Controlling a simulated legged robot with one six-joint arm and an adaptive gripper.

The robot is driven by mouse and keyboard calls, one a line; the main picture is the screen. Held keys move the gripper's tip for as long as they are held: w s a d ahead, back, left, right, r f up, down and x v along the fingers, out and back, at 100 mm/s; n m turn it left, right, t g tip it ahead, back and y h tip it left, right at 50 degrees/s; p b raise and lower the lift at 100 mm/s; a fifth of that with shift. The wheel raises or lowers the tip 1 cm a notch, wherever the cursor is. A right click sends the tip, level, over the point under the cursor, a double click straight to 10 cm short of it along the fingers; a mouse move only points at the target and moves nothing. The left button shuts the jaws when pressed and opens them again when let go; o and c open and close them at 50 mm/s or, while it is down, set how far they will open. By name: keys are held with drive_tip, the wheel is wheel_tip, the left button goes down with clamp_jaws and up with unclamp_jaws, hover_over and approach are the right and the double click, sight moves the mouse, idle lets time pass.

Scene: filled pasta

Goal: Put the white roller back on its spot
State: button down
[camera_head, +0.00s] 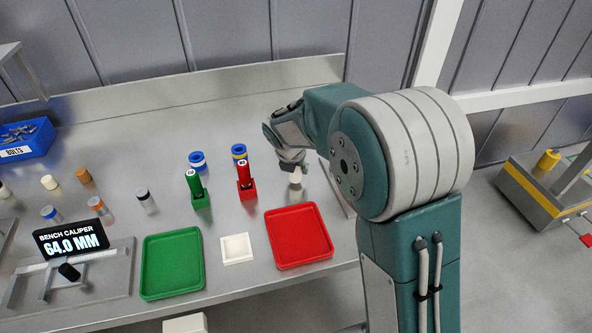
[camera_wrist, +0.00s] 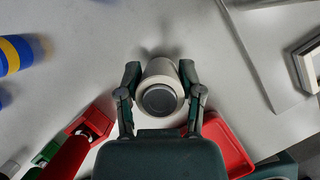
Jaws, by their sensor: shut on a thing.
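My gripper (camera_head: 292,160) is at the back right of the bench, behind the red tray. In the wrist view, the fingers of my gripper (camera_wrist: 159,72) are shut on the white roller (camera_wrist: 158,66), a pale cylinder with a dark round end. In the head view the white roller (camera_head: 296,177) shows below the gripper and looks upright; whether it touches the bench I cannot tell. No marked roller spot is clear to me.
The red tray (camera_head: 329,239), white square dish (camera_head: 252,260) and green tray (camera_head: 145,285) line the front. A red holder (camera_head: 246,194) and green holder (camera_head: 201,201) stand left of my gripper. Blue and yellow rings (camera_head: 239,151) are behind. A caliper display (camera_head: 71,240) is at left.

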drive_tip(key=shift+f, duration=0.7)
drive_tip(key=shift+f, duration=0.15)
drive_tip(key=shift+c, duration=1.2)
unclamp_jaws()
drive_tip(key=v, duration=1.2)
drive_tip(key=shift+r, duration=0.2)
